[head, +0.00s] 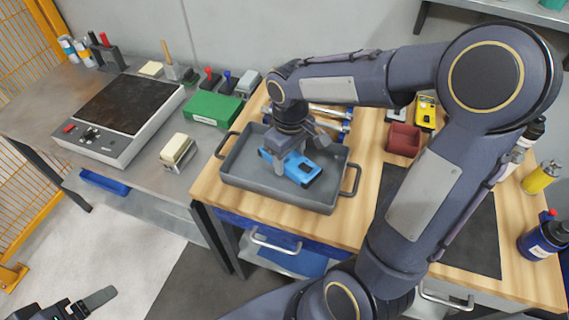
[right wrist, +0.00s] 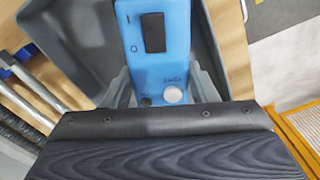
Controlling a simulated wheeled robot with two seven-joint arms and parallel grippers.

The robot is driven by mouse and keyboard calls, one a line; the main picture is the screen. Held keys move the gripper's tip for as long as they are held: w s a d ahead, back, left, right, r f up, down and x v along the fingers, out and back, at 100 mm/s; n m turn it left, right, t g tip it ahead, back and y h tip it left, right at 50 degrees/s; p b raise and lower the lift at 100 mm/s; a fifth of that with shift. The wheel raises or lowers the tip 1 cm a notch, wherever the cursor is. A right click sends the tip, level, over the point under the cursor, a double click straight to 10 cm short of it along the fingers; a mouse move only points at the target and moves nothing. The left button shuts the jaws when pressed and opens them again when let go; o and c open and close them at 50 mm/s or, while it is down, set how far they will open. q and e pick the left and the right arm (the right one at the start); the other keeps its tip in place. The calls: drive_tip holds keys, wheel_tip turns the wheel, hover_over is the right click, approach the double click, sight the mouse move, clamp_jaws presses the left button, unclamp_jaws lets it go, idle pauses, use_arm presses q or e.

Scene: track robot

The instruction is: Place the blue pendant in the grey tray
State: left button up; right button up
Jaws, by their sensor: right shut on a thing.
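The blue pendant (head: 297,168) is a blue box with a dark rocker switch. It is inside the outline of the grey tray (head: 250,189) in the head view; I cannot tell whether it touches the tray floor. My right gripper (head: 288,163) is shut on the pendant from above. In the right wrist view the pendant (right wrist: 187,70) sits between the two fingers (right wrist: 158,92), with the tray's grey wall (right wrist: 62,45) beside it. My left gripper (head: 88,302) is partly in view at the bottom left, away from the bench, and only one finger shows clearly.
The tray stands on a wooden bench (head: 222,190), its handles at left and right. Metal tools with blue parts (head: 330,112) lie behind it. A red bin (head: 403,140) and dark mat (head: 470,225) are to the right. A green box (head: 212,108) stands on the left bench.

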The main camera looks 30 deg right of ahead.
drive_tip(key=shift+w+a+f, duration=0.1)
drive_tip(key=shift+w+f, duration=0.8)
drive_tip(key=shift+f, duration=0.2)
drive_tip(key=shift+w+f, duration=0.1)
drive_tip(key=shift+f, duration=1.45)
drive_tip(key=shift+f, duration=0.1)
drive_tip(key=shift+f+b, duration=0.15)
drive_tip(key=shift+b, duration=0.2)
drive_tip(key=o, duration=1.1)
drive_tip(key=shift+o, duration=0.2)
